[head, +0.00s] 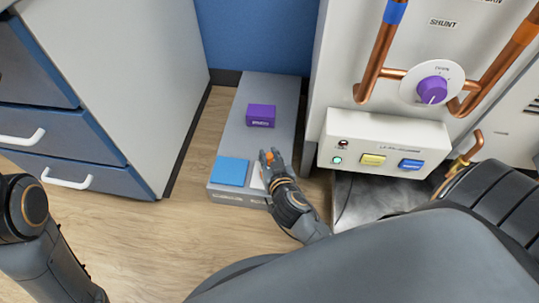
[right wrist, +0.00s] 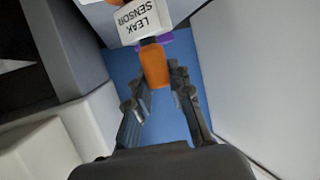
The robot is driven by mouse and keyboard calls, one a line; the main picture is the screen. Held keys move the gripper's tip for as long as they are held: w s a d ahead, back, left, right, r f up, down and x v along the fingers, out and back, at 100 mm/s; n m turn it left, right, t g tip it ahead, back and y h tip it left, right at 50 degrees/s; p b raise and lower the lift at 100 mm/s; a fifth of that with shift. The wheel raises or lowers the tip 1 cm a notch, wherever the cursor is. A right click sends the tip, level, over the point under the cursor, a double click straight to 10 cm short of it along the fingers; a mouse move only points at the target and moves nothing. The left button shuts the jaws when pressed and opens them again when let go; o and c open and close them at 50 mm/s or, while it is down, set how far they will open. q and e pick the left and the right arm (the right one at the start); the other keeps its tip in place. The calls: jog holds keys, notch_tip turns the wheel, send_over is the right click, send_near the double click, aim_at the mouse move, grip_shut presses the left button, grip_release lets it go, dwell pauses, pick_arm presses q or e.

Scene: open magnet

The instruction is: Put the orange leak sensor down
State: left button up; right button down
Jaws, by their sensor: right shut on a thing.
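The orange leak sensor (right wrist: 155,66) is between the fingers of my right gripper (right wrist: 157,88) in the right wrist view. A white plate reading "LEAK SENSOR" (right wrist: 141,20) shows just beyond it; I cannot tell whether it is joined to the sensor. In the head view my right gripper (head: 270,160) is shut on the sensor, of which a small orange part (head: 269,156) shows. It is over the right side of a low grey platform (head: 273,90), beside a blue square pad (head: 230,171). Contact with the platform cannot be told. My left gripper is out of view.
A purple box (head: 261,116) stands on the platform behind my right gripper. A white cabinet with a button panel (head: 345,155) and copper pipes (head: 378,50) rises at the right. A drawer cabinet (head: 130,90) stands at the left. Wooden floor (head: 150,235) is clear in front.

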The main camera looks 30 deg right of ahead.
jog(key=shift+r, duration=0.15)
jog(key=shift+f, duration=0.3)
jog(key=c, duration=1.2)
grip_release()
jog(key=shift+r, duration=0.2)
